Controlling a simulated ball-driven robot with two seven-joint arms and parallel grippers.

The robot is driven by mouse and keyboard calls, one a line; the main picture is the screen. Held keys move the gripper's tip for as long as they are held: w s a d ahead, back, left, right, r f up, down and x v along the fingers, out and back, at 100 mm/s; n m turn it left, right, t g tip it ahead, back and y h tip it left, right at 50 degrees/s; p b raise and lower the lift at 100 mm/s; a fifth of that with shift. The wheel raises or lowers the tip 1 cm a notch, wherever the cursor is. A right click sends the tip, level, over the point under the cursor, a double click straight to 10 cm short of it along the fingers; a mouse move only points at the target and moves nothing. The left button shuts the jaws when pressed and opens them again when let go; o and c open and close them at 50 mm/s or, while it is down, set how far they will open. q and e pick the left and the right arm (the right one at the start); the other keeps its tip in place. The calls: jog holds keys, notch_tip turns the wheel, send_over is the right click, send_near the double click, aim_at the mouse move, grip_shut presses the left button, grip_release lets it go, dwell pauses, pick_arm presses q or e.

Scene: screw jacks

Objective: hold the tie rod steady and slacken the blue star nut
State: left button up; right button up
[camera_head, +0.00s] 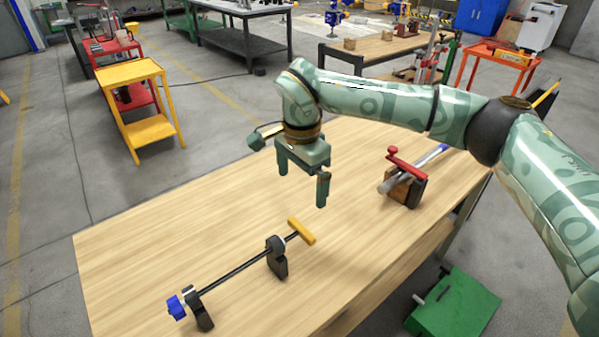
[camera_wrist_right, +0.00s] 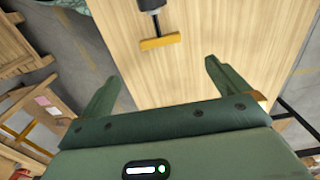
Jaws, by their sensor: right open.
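The tie rod (camera_head: 237,271) is a thin dark rod lying level across two black stands, one in the middle (camera_head: 278,262) and one at the near left (camera_head: 203,314). The blue star nut (camera_head: 177,307) is at its near left end. A yellow crossbar handle (camera_head: 301,231) is at its far right end; this bar also shows in the right wrist view (camera_wrist_right: 160,42). My right gripper (camera_head: 301,187) is open and empty above the table, beyond and above the yellow handle, apart from it. My left gripper is not in either view.
The wooden table (camera_head: 150,245) has clear room around the rod. A brown block (camera_head: 408,188) with a red handle and a grey bar with a blue end stands at the right. A green box (camera_head: 455,305) is on the floor. A yellow cart (camera_head: 130,72) stands beyond the table.

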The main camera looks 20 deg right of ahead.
send_over(300, 228)
notch_tip(300, 228, down, 4)
jog(key=f+b, duration=0.1)
jog(key=f, duration=0.2)
jog(key=f+b, duration=0.1)
jog(key=f, duration=0.5)
jog(key=shift+d+f+b, duration=0.15)
jog(key=shift+d+b, duration=0.15)
jog(key=shift+b, duration=0.1)
jog(key=shift+a+f, duration=0.4)
jog(key=shift+f, duration=0.35)
jog(key=shift+d, duration=0.1)
jog(key=shift+d+r, duration=0.1)
jog(key=shift+d, duration=0.05)
jog(key=shift+c, duration=0.3)
jog(key=c, duration=1.3)
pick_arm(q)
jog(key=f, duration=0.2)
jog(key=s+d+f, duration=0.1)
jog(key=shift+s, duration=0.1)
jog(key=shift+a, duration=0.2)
pick_arm(e)
jog(key=shift+r, duration=0.1)
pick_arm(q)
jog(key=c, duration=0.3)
